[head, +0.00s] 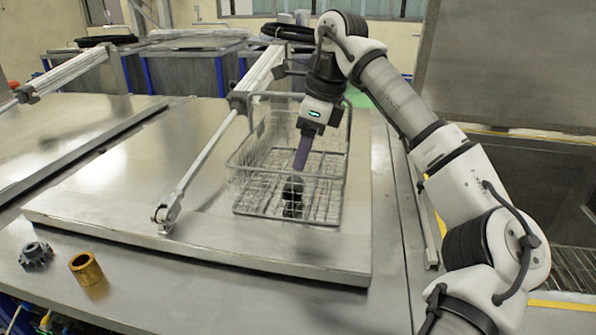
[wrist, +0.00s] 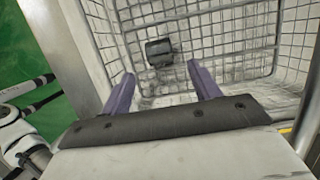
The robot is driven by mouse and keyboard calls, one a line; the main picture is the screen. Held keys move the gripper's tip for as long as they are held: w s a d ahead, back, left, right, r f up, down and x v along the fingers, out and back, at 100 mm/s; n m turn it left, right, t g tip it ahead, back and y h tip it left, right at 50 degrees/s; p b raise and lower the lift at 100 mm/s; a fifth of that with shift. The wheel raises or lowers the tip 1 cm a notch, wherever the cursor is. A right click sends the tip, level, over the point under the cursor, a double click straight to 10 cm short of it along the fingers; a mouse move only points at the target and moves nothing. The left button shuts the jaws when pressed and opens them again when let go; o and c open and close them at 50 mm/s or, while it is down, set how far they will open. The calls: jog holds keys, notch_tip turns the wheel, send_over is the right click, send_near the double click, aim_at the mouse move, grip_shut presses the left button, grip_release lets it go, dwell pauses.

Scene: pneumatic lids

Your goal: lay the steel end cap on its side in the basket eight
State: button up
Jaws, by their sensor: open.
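A dark grey, short, rounded part, which looks like the steel end cap (head: 293,187), is inside the wire basket (head: 342,190). In the wrist view the end cap (wrist: 158,51) shows as a small dark block against the mesh, beyond my fingertips; it looks like it lies on its side. My gripper (head: 299,168) points down into the basket with its purple fingers. In the wrist view my gripper (wrist: 160,69) has its fingers spread wide, with nothing between them. The cap appears apart from the fingers. No number on the basket is legible.
The basket stands on a large flat metal lid (head: 120,205) with a pneumatic strut (head: 205,160) at its left. A gear (head: 36,256) and a brass bushing (head: 86,268) lie on the front left surface. The lid left of the strut is clear.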

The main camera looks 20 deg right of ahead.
jog(key=shift+v, duration=1.6)
